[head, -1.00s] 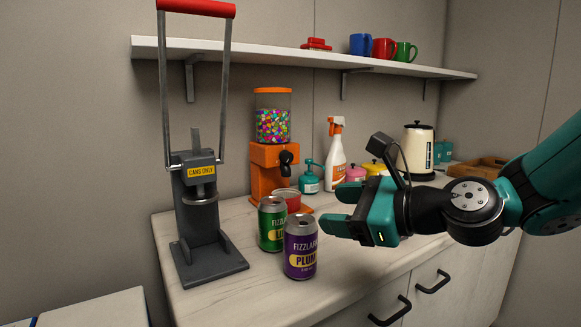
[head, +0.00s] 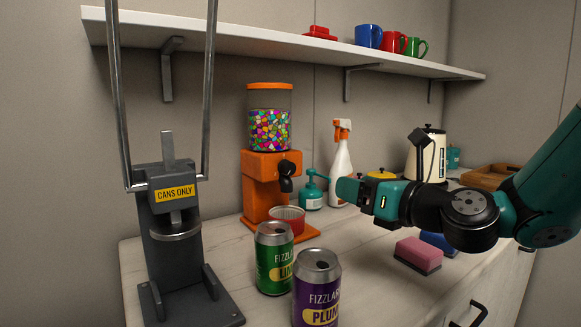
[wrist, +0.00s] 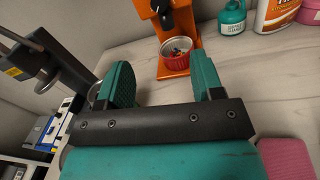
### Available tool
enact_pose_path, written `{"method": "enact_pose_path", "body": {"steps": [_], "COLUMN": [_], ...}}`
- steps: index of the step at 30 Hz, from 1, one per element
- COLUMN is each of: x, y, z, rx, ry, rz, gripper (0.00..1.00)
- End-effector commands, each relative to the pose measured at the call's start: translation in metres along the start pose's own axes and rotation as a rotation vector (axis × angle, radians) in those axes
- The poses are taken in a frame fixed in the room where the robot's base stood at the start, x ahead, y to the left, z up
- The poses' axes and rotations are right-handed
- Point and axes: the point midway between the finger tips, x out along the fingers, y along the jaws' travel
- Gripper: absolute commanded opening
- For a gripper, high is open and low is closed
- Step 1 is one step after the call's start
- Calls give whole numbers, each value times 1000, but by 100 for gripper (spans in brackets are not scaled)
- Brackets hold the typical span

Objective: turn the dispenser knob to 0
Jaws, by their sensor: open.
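The orange candy dispenser (head: 262,185) stands on the counter against the wall, with a clear hopper of colored candies (head: 270,130) on top. Its black knob (head: 286,172) is on the front; any numbers on it are too small to read. A red cup (head: 288,217) sits on the dispenser's base, and the wrist view shows candies in the cup (wrist: 174,57). My gripper (head: 352,190) is right of the dispenser, apart from the knob. In the wrist view, its green fingers (wrist: 163,85) are spread with nothing between them.
A green can (head: 273,262) and a purple can (head: 316,290) stand in front of the dispenser. A can crusher (head: 170,210) is at left. A green pump bottle (head: 313,190) and a spray bottle (head: 341,170) stand right of the dispenser. A pink sponge (head: 418,255) lies in front.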

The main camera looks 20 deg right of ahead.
Motion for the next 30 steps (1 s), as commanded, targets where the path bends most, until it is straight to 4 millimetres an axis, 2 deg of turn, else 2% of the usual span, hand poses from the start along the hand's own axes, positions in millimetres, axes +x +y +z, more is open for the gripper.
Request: {"method": "enact_pose_path", "body": {"steps": [9, 17, 21, 30], "x": [16, 29, 59, 105], "y": [3, 1, 2, 0], "z": [8, 6, 6, 7], "rx": [6, 7, 1, 0], "ry": [0, 8, 6, 5], "rz": [17, -2, 2, -1], "gripper": [61, 61, 61, 61]}}
